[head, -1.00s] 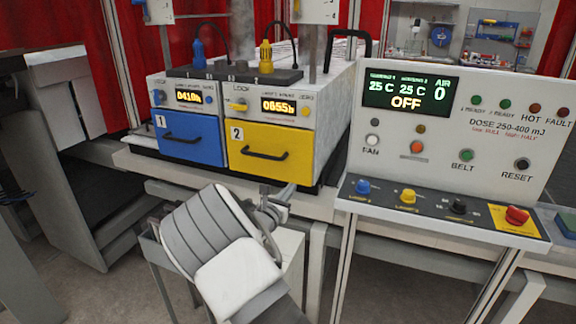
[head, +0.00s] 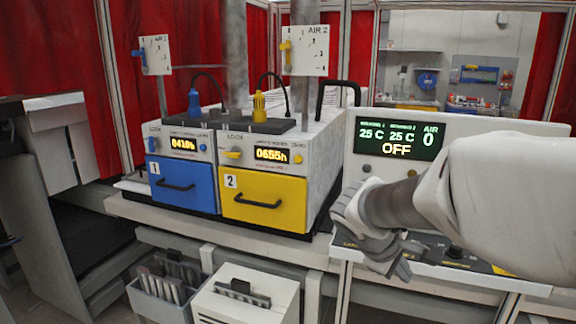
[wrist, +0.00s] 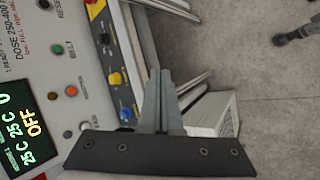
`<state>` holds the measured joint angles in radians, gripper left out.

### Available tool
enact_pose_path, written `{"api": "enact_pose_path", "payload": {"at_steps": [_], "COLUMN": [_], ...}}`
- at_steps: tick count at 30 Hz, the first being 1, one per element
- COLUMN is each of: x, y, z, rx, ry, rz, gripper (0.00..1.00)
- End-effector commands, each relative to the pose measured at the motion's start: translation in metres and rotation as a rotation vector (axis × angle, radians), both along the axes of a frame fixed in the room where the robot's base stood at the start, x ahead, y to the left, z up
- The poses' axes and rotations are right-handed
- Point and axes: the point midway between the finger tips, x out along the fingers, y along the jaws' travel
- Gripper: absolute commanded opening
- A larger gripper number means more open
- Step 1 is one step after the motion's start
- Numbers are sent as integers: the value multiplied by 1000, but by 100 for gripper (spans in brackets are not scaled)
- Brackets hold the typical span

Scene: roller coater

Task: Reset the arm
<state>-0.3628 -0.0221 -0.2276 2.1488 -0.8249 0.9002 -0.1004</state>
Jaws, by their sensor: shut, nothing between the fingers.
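My arm reaches in from the right of the head view, in front of the control panel (head: 360,160). My gripper (head: 400,270) points down beside the panel's lower knob shelf, empty. In the wrist view my gripper (wrist: 160,75) has its two grey fingers together with nothing between them. The panel (wrist: 75,60) lies to their left there, and its display reads 25 C, 25 C, OFF and AIR 0. My arm hides most of the panel's buttons in the head view.
A blue drawer (head: 183,186) and a yellow drawer (head: 250,205) are closed in the machine left of the panel. A grey bin (head: 160,298) with dark slotted items and a white box (head: 245,300) stand below.

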Motion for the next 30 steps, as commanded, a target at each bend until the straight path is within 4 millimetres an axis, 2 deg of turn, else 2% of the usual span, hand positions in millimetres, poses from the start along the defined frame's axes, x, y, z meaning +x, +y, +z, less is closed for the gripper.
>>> {"api": "enact_pose_path", "payload": {"at_steps": [1,6,15,21,30], "x": [-17,-67,-142,-169,-177], "y": [0,11,47,68,76], "z": [5,14,25,27,27], "rx": [68,286,633,781,831], "ry": [-28,-103,-246,-311,-331], "rz": [-49,-193,-409,-493,-521], "gripper": [0,0,0,0,0]}}
